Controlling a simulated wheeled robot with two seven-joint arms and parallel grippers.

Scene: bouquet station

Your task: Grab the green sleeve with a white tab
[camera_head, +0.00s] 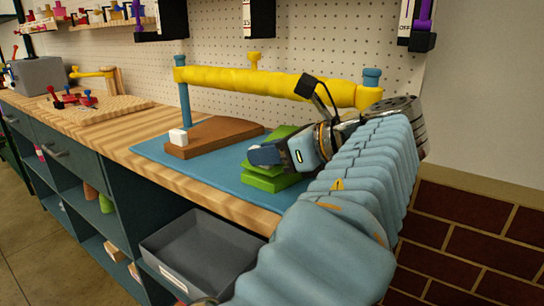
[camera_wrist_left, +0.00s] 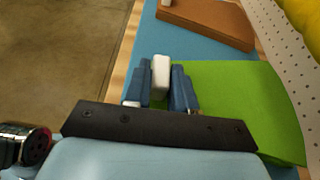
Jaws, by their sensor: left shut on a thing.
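The green sleeve (camera_head: 268,183) lies on the blue mat, partly hidden behind my left gripper (camera_head: 266,154) in the head view. In the left wrist view, the green sleeve (camera_wrist_left: 235,95) spreads out to the right of the fingers. Its white tab (camera_wrist_left: 161,75) sits between the two blue fingers of my left gripper (camera_wrist_left: 160,88). The left gripper is shut on this tab. In the head view the tab is hidden by the gripper. My right gripper is not in view.
A brown sleeve (camera_head: 215,136) with its own white tab (camera_head: 178,137) lies left on the blue mat (camera_head: 215,172). A yellow roll (camera_head: 270,82) hangs on blue posts behind. A grey bin (camera_head: 203,249) is below the counter edge. Pegboard stands behind.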

